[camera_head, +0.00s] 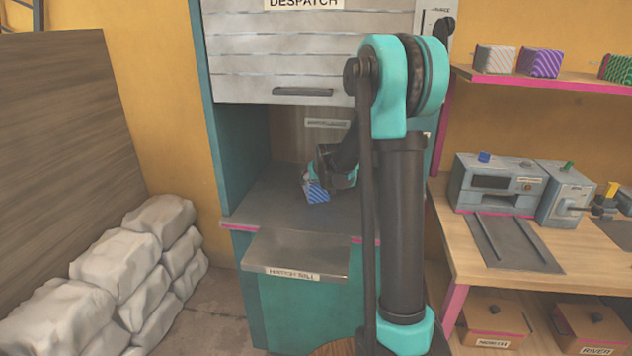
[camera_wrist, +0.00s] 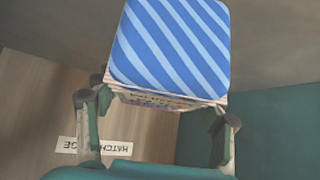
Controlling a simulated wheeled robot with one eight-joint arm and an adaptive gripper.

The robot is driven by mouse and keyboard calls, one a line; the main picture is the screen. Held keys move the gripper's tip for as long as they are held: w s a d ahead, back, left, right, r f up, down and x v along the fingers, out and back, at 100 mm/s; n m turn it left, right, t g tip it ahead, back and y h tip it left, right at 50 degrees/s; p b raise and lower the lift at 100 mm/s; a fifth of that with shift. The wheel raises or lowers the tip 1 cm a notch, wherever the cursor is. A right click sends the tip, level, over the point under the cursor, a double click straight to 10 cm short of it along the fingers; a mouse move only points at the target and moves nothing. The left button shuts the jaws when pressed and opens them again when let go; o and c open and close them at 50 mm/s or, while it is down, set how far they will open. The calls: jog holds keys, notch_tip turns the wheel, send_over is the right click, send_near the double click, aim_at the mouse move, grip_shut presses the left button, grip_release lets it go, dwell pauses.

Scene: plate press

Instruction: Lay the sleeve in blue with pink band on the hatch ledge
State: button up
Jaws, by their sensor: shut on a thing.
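The sleeve (camera_head: 317,192) is a small box with a blue-and-light-blue diagonally striped face. In the wrist view the sleeve (camera_wrist: 170,45) sits between the two fingers, its striped face toward the camera. A pale side with print shows below that face; I cannot clearly make out a pink band. My gripper (camera_head: 322,181) is shut on the sleeve inside the hatch opening; the fingers of my gripper (camera_wrist: 160,105) are on either side of it. The hatch ledge (camera_head: 275,202) is the dark flat surface inside the opening. I cannot tell whether the sleeve touches it.
A lower hatch sill (camera_head: 290,258) juts out in front. The raised despatch shutter (camera_head: 285,60) hangs above, with teal side walls. Other wrapped boxes (camera_head: 540,62) stand on the right shelf. A workbench (camera_head: 470,245) with machines is at right, stacked sacks (camera_head: 120,265) at left.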

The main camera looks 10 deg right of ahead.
jog(key=shift+f, duration=0.3)
jog(key=o, duration=1.6)
jog(key=v, duration=1.2)
